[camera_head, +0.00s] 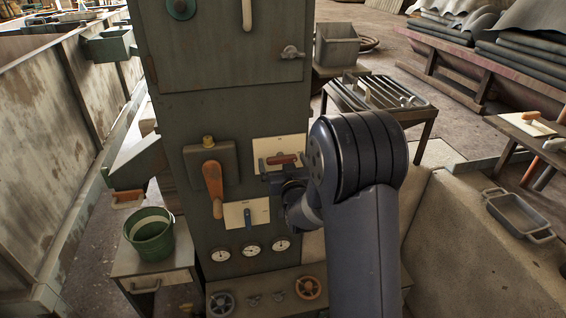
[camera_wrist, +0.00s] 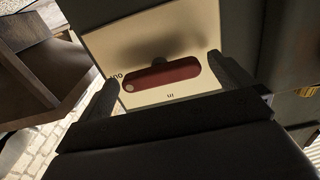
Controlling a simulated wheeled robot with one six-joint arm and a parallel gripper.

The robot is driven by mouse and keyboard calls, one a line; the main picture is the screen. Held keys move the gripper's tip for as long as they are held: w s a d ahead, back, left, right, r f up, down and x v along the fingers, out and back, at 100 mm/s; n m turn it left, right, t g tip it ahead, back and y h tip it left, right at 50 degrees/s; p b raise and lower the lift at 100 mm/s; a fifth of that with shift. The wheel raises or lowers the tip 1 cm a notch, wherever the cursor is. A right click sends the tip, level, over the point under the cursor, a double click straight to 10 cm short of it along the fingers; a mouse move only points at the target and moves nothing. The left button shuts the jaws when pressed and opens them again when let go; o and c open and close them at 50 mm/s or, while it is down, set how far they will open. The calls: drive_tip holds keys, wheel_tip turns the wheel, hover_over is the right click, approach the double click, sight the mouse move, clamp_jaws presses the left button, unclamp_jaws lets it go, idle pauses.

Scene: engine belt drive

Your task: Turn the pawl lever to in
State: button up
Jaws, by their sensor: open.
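A dark red lever (camera_head: 284,159) is mounted on a cream plate (camera_head: 296,144) on the green cabinet. In the head view the lever lies about level. In the wrist view the lever (camera_wrist: 160,75) lies across the plate (camera_wrist: 120,45), slightly tilted, with a pale dot at its left end. My gripper (camera_wrist: 163,72) is open, with one finger near each end of the lever. In the head view my gripper (camera_head: 272,178) is at the plate, partly hidden by my arm.
An orange-handled lever (camera_head: 213,186) is left of the plate. Below are a second cream plate with a small blue lever (camera_head: 247,217), several gauges (camera_head: 252,249) and handwheels (camera_head: 220,303). A green bucket (camera_head: 150,236) stands left, a metal rack table (camera_head: 378,98) behind right.

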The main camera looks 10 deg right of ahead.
drive_tip(key=shift+w, duration=0.1)
drive_tip(key=shift+c, duration=0.4)
drive_tip(key=c, duration=0.8)
drive_tip(key=shift+f+n+b, duration=0.15)
drive_tip(key=shift+n+b, duration=0.25)
drive_tip(key=shift+b, duration=0.35)
drive_tip(key=n+b, duration=1.6)
drive_tip(key=n, duration=0.1)
drive_tip(key=shift+b, duration=0.35)
